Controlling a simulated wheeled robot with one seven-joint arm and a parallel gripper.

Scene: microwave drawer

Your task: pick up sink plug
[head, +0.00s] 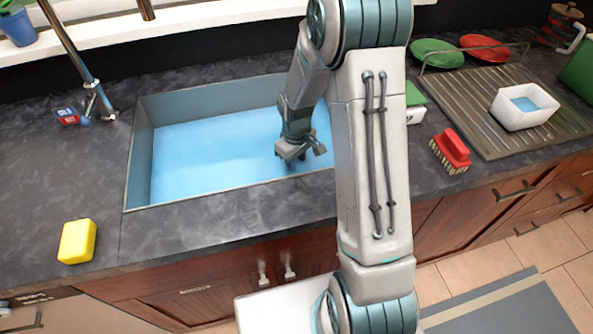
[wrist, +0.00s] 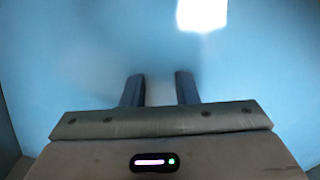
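My gripper (head: 292,158) is low inside the sink basin (head: 143,165), near the right part of the pale blue water (head: 205,155). In the wrist view my gripper (wrist: 160,78) has its two dark fingers apart, with a gap between them. A faint paler patch shows in that gap; I cannot tell whether it is a thing or a reflection. I cannot make out the sink plug in either view. My arm hides the right end of the basin in the head view.
A yellow sponge (head: 77,241) lies on the counter at front left. A red brush (head: 451,150) and a white tub (head: 524,106) are to the right. The faucet (head: 70,45) stands at the back left. The basin walls enclose my gripper.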

